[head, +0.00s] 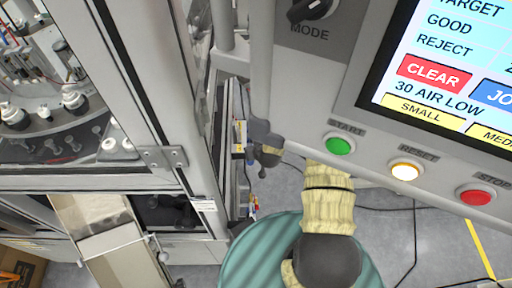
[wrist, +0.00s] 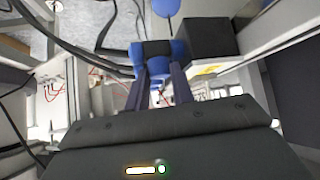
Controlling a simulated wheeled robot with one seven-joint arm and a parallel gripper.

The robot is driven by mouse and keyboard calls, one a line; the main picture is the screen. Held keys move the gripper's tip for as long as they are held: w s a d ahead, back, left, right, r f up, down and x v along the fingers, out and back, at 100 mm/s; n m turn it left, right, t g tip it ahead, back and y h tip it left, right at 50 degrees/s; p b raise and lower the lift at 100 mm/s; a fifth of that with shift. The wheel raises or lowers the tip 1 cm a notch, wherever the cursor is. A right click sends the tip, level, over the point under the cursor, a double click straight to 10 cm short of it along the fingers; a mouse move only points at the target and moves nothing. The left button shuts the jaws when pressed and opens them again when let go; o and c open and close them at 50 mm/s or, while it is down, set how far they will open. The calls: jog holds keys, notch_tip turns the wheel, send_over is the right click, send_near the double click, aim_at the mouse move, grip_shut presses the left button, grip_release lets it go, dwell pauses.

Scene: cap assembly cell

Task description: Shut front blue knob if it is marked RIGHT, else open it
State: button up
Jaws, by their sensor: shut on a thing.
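In the wrist view, a blue knob (wrist: 179,49) with a dark middle sits at the tips of my gripper (wrist: 158,72). My gripper is shut on this knob, with one dark finger toward each side. No marking on the knob can be read from here. A second blue part (wrist: 165,6) shows beyond it at the top edge; whether it is another knob I cannot tell. In the head view my sleeved arm reaches up behind the control panel, and I cannot make out the gripper or the held knob there.
A black box (wrist: 206,40) stands close to the right of the knob. Dark hoses (wrist: 75,55) run at its left. A framed machine (head: 150,90) stands left.

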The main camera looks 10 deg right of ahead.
jog(key=m+h, duration=0.3)
jog(key=m, duration=0.1)
jog(key=shift+w+a+b, duration=0.1)
jog(key=shift+a+b, duration=0.2)
jog(key=shift+b, duration=0.1)
jog(key=shift+r+m+g+h, duration=0.1)
jog(key=shift+m+g+h, duration=0.3)
jog(key=shift+m+h, duration=0.45)
jog(key=o, duration=1)
jog(key=shift+a, duration=0.2)
